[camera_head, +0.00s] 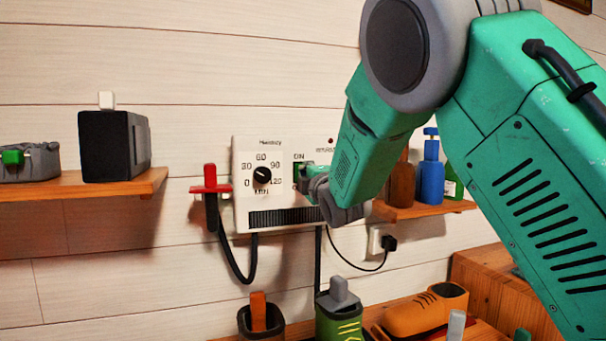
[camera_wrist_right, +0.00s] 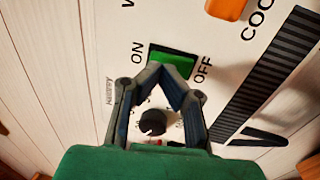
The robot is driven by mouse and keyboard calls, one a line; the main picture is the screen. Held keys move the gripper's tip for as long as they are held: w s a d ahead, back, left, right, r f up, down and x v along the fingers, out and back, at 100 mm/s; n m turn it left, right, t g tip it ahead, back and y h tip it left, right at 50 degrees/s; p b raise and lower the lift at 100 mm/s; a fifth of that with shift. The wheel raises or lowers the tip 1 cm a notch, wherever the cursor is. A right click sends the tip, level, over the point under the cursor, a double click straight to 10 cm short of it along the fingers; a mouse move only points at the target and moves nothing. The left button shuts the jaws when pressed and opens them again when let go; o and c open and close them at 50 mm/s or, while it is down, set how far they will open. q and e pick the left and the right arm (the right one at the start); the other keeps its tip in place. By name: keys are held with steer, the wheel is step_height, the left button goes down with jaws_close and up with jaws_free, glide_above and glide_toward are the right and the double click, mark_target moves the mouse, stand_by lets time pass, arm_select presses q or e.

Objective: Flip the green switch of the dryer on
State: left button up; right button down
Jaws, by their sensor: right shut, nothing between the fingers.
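The white dryer panel (camera_head: 243,150) is mounted on the wall, with a black timer dial (camera_head: 261,175) and a dark vent. Its green switch (camera_wrist_right: 173,66) sits in a dark recess between the printed ON and OFF. I cannot tell its position for sure. In the head view the switch is largely hidden by my right gripper (camera_head: 304,181). In the right wrist view my right gripper (camera_wrist_right: 166,76) has its fingertips together at the lower edge of the switch, empty. They are touching or very near it; I cannot tell which. My left gripper is not in view.
An orange switch (camera_wrist_right: 226,8) marked COOL is beside the green one. A red hook with a black hose (camera_head: 211,190) hangs left of the panel. A shelf with a black box (camera_head: 115,146) is at left, and a blue bottle (camera_head: 430,172) stands at right. Boots stand below.

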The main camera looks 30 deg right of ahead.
steer(key=shift+w+r, duration=0.1)
steer(key=shift+w, duration=0.4)
steer(key=shift+d, duration=0.15)
steer(key=shift+w+r+y+p, duration=0.1)
steer(key=shift+w+y+p, duration=0.15)
steer(key=shift+p, duration=0.45)
steer(key=shift+s, duration=0.1)
